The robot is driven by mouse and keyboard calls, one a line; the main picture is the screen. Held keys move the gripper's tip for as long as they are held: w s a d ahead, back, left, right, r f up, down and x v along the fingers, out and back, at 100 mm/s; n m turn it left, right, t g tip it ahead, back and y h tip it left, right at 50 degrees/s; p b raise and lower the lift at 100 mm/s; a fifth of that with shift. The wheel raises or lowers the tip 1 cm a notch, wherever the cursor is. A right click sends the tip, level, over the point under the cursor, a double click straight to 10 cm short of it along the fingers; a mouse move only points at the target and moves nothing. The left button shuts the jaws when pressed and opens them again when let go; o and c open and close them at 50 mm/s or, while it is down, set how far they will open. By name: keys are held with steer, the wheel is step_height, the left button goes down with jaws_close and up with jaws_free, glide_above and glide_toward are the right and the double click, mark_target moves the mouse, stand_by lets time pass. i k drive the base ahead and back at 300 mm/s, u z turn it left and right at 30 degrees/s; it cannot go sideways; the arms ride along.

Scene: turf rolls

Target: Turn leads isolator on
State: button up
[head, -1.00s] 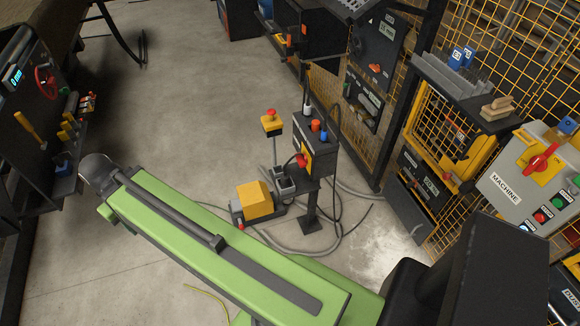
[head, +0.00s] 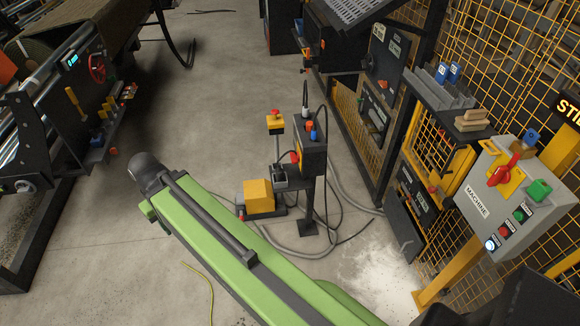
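A black box on a post (head: 310,161) stands mid-floor, with black cables running from it. A red rotary switch (head: 295,158) is on its left side; its position is too small to tell. Red and blue plugs sit on its top. I read no "leads" label on it. A grey box labelled MACHINE (head: 477,201) at the right carries a red handle (head: 507,167) on a yellow plate, set diagonally. My green arm (head: 215,240) crosses the lower middle, in front of the post.
A yellow-topped unit (head: 258,196) and a red-and-yellow stop button post (head: 275,122) stand left of the black box. Loose cables lie on the floor around it. Yellow mesh fencing (head: 440,165) bounds the right. A machine with a control panel (head: 75,100) is left.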

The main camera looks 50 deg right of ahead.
mark_target(295, 158)
steer(key=z, duration=0.15)
steer(key=i, duration=0.9)
steer(key=u, duration=0.05)
